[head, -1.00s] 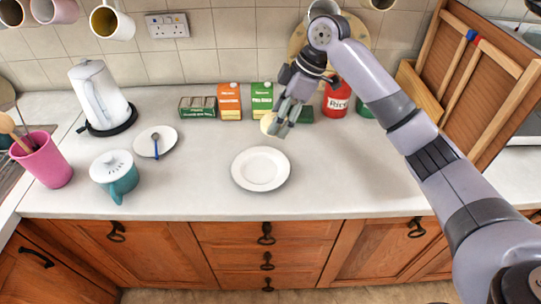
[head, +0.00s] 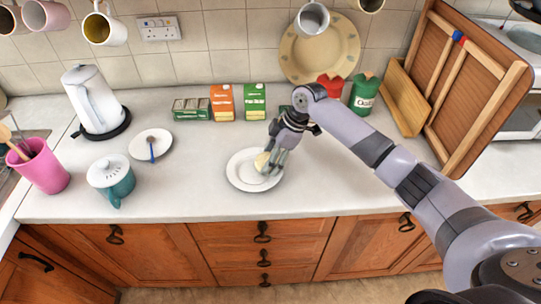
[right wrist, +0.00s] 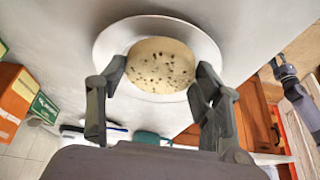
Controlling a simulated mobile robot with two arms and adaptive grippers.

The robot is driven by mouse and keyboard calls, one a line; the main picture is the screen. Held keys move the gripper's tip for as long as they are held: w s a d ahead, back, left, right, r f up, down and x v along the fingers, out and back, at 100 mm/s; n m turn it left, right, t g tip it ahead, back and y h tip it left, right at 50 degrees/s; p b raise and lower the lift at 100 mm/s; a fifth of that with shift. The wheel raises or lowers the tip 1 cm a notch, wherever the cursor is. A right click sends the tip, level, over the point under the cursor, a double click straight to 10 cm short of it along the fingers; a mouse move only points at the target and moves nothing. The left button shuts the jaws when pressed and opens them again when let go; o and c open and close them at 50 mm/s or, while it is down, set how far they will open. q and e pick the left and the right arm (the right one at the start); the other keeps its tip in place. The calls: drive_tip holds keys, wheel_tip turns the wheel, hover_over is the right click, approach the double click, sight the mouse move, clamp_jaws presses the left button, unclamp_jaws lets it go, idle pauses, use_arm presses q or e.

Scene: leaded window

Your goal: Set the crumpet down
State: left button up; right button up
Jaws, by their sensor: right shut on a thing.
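The crumpet (head: 262,161) is pale and round. In the right wrist view the crumpet (right wrist: 160,66) shows a top dotted with dark holes. My right gripper (head: 272,167) is shut on it, with a finger at either side. It holds the crumpet over the white plate (head: 236,176), toward the plate's right half. In the right wrist view the plate's rim (right wrist: 110,38) shows around the crumpet. I cannot tell whether the crumpet touches the plate. What looks like my left arm's end (right wrist: 286,72) shows small at the right of the right wrist view; its jaws are unclear.
A small plate with a blue-handled spoon (head: 151,149), a teal lidded pot (head: 112,182) and a white kettle (head: 95,100) stand left. Orange (head: 222,103) and green cartons (head: 255,102) stand behind the plate. Red and green canisters (head: 364,93) stand back right. Counter around the plate is clear.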

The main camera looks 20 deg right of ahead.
drive_tip(key=shift+f, duration=0.4)
drive_tip(key=shift+c, duration=0.2)
drive_tip(key=o, duration=1.2)
drive_tip(key=shift+c, duration=0.2)
drive_tip(key=shift+r, duration=0.5)
drive_tip(key=b+v, duration=0.2)
drive_tip(key=v, duration=1)
drive_tip(key=shift+f, duration=0.15)
